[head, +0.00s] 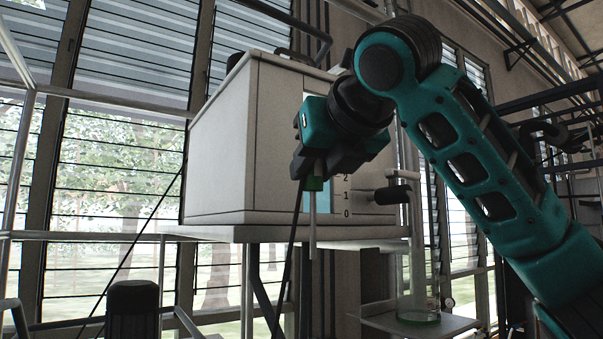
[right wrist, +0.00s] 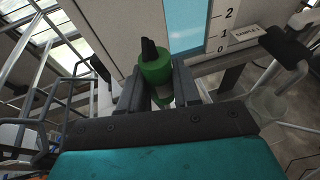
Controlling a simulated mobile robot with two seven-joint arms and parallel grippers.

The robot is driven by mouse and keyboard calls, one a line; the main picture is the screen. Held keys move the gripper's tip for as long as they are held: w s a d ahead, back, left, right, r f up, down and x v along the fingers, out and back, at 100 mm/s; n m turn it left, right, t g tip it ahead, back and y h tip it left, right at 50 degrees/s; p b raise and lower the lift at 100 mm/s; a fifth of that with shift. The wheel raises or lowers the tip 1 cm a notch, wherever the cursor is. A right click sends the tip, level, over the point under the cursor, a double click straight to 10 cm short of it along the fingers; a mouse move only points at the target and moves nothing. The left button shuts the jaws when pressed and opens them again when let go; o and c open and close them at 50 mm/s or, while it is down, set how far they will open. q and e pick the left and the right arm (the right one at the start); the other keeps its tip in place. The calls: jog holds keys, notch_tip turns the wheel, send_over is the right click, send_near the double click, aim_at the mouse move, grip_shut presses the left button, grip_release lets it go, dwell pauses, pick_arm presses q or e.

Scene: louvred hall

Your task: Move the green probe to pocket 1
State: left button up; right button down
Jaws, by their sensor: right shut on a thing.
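The green probe (head: 314,183) has a green head and a thin pale rod that points down. My right gripper (head: 316,164) is shut on its head and holds it upright in front of the white tank (head: 222,150). In the right wrist view the green probe (right wrist: 156,68) sits between the two dark fingers of the right gripper (right wrist: 158,90), with a black cable stub on top. The rod's tip hangs free below the tank's ledge in the head view. I cannot make out pocket 1 in either view. My left gripper is not in view.
The tank has a blue level window (right wrist: 187,22) with a number scale. A tap with a black handle (head: 392,194) sticks out at its right, above a tall glass cylinder (head: 417,275) on a small shelf (head: 455,325). A thin black cable (head: 297,220) hangs beside the probe.

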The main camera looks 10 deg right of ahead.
aim_at(315, 234)
jog(key=shift+w+a+f, duration=0.1)
jog(key=shift+w+f, duration=0.05)
jog(key=shift+f, duration=0.25)
notch_tip(315, 234, down, 6)
jog(key=shift+f+b, duration=0.15)
jog(key=shift+b, duration=0.35)
jog(key=shift+f, duration=0.5)
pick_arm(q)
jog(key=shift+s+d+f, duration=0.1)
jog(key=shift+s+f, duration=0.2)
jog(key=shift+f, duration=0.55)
pick_arm(e)
jog(key=shift+s+f, duration=0.25)
jog(key=shift+f, duration=0.1)
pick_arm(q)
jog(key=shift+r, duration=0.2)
pick_arm(e)
jog(key=shift+r, duration=0.1)
pick_arm(q)
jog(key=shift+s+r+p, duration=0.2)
jog(key=shift+p, duration=0.2)
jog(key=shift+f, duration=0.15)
pick_arm(e)
jog(key=shift+f, duration=0.2)
